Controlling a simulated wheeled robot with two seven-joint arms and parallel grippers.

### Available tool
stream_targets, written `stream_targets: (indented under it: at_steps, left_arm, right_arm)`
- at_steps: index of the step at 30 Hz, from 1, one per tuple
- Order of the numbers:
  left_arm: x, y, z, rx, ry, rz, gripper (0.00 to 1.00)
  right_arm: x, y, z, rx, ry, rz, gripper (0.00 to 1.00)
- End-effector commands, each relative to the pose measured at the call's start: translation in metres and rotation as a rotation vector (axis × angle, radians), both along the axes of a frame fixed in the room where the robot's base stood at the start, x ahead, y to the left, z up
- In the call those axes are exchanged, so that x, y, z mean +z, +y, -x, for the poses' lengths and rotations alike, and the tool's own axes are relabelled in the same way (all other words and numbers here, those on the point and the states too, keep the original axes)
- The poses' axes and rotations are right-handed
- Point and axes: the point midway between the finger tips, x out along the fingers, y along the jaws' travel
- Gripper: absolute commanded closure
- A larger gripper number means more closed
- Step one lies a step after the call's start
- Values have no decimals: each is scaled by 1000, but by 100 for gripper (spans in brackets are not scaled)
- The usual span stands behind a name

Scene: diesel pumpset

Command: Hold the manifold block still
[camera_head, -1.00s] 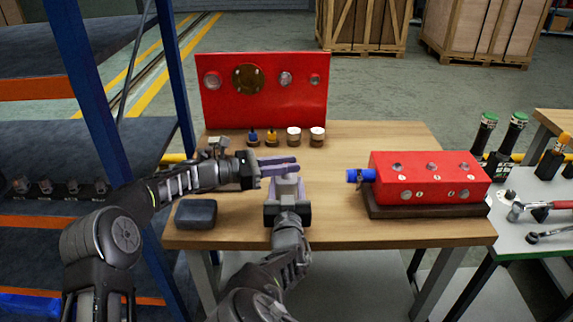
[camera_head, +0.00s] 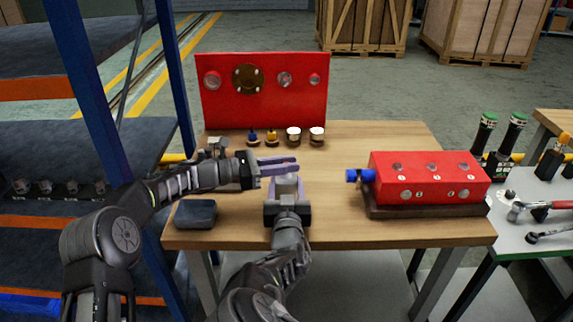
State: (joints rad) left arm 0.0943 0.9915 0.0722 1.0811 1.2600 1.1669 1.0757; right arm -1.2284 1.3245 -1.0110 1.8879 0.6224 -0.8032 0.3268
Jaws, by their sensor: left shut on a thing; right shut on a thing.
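The red manifold block (camera_head: 428,183) with numbered ports rests on a dark base (camera_head: 425,211) at the right of the wooden table. A blue fitting (camera_head: 359,176) sticks out of its left end. Both my grippers are well left of the block and not touching it. My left gripper (camera_head: 280,164) reaches in from the left, its fingers just above and behind the right one. My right gripper (camera_head: 287,186) points away from me, with a small pale grey piece (camera_head: 287,182) between its fingers. The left fingers meet the top of this piece; their exact contact is partly hidden.
A red upright panel (camera_head: 265,92) stands at the table's back, with several small fittings (camera_head: 293,135) before it. A dark grey box (camera_head: 196,213) lies at front left. A side table (camera_head: 517,228) with tools is at right. The table is clear between grippers and block.

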Motion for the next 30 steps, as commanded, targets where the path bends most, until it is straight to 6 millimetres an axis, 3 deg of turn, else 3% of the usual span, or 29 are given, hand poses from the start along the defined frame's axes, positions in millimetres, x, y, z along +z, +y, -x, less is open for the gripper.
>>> stream_targets:
  at_steps: [17,30]
  left_arm:
    - [1,0,0,13,0,3,100]
    - [3,0,0,196,-2,11,100]
  right_arm:
    - [2,0,0,1,-4,-1,100]
    - [2,0,0,0,-3,-1,100]
